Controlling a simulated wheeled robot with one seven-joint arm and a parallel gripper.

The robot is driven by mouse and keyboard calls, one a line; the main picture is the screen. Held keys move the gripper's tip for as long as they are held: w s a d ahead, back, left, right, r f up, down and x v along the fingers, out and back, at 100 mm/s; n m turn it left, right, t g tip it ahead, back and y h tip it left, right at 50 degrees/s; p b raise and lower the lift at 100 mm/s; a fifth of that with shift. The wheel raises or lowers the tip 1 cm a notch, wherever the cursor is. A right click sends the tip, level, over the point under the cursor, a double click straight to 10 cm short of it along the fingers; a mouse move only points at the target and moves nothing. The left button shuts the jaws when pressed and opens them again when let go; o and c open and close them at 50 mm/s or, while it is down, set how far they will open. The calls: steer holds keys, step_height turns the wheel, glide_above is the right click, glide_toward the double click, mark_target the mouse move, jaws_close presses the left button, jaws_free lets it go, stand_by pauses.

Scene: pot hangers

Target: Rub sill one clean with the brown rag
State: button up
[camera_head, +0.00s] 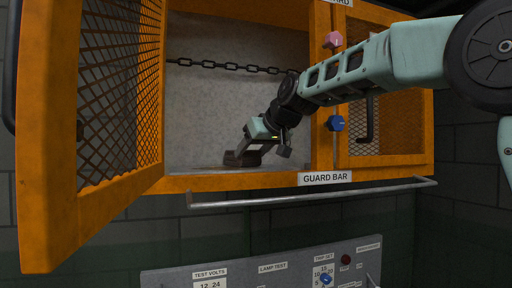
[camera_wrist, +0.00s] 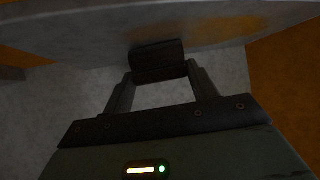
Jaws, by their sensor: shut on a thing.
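My gripper (camera_head: 248,148) reaches into the open orange cabinet, low near its floor. It is shut on a dark brown block-like thing, which I take for the brown rag (camera_head: 240,159). In the wrist view the rag (camera_wrist: 157,60) sits between the two fingers (camera_wrist: 160,85), against or very close to a grey surface (camera_wrist: 90,40). I cannot tell for sure whether it touches. In the head view a thin strip of the grey cabinet floor (camera_head: 204,167) shows beside the rag, with darker patches. No label reading sill one is legible, so I cannot tell which surface it is.
The orange mesh door (camera_head: 120,90) stands open at left. A chain (camera_head: 222,66) hangs across the opening above my gripper. A grey guard bar (camera_head: 310,195) runs along the front below. Pink (camera_head: 332,40) and blue (camera_head: 335,123) knobs stick out near my arm. A control panel (camera_head: 240,275) is underneath.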

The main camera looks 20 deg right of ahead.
steer(key=shift+w, duration=0.35)
steer(key=c, duration=0.3)
steer(key=shift+a+f+p, duration=0.15)
steer(key=shift+a+p, duration=0.2)
steer(key=shift+a, duration=1)
steer(key=shift+c, duration=0.2)
steer(key=shift+s+a+f+b, duration=0.2)
steer(key=shift+s+b, duration=0.25)
steer(key=shift+b, duration=0.05)
steer(key=shift+s+d+b, duration=0.2)
steer(key=shift+s+b, duration=0.95)
steer(key=shift+s, duration=1.4)
steer(key=shift+s+r+b, duration=0.2)
steer(key=shift+s+b, duration=0.2)
steer(key=shift+s, duration=0.55)
steer(key=shift+s+r+b, duration=0.15)
steer(key=shift+s+b, duration=0.25)
steer(key=shift+s, duration=0.55)
steer(key=shift+a, duration=1.3)
steer(key=shift+w+f+p, duration=0.1)
steer(key=shift+w+p, duration=0.75)
steer(key=shift+w, duration=0.9)
steer(key=shift+w+r+p, duration=0.2)
steer(key=shift+w+p, duration=1.55)
steer(key=shift+w, duration=1.4)
steer(key=shift+a+p, duration=0.3)
steer(key=shift+a, duration=1.1)
